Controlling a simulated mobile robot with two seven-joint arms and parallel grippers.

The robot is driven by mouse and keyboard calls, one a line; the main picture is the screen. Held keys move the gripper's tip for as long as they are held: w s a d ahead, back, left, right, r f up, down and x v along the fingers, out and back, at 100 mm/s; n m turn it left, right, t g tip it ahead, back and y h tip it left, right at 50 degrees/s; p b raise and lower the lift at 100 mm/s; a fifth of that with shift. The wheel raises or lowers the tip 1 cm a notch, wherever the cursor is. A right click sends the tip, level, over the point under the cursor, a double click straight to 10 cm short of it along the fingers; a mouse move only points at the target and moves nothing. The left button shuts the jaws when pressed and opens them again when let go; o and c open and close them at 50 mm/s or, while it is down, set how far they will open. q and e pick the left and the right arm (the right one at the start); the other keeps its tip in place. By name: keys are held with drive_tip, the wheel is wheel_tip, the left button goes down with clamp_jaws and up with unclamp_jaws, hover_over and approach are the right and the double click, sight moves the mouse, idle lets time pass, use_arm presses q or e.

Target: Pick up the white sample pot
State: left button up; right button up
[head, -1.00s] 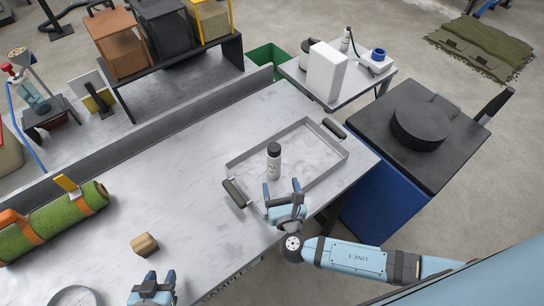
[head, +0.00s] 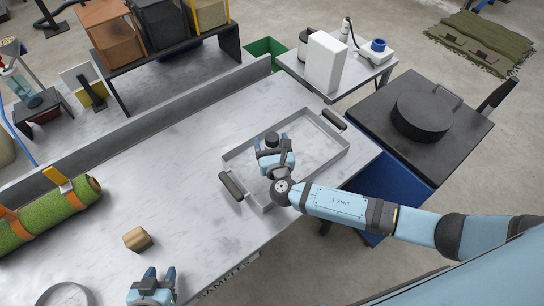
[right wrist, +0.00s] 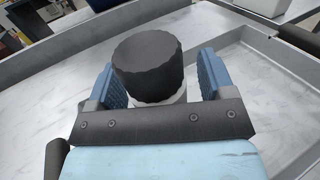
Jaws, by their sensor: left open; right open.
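The white sample pot (right wrist: 176,98) with its black cap (right wrist: 148,62) stands in the shallow metal tray (head: 318,176), near the tray's left side. In the right wrist view the cap is large and the white body shows only partly beneath it. My right gripper (head: 271,146) is open, with one blue finger on each side of the pot; a small gap shows at the right finger. In the head view it hides most of the pot. My left gripper (head: 152,280) is open and empty over the bench's front, at the bottom of the picture.
A small wooden block (head: 137,239) lies near my left gripper. A green turf roll (head: 45,216) and a round metal dish (head: 65,295) are at the left. The tray has a low rim and dark handles (head: 232,186). The middle bench is clear.

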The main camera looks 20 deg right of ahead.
drive_tip(key=shift+r, duration=0.1)
drive_tip(key=c, duration=1.1)
drive_tip(key=shift+o, duration=0.2)
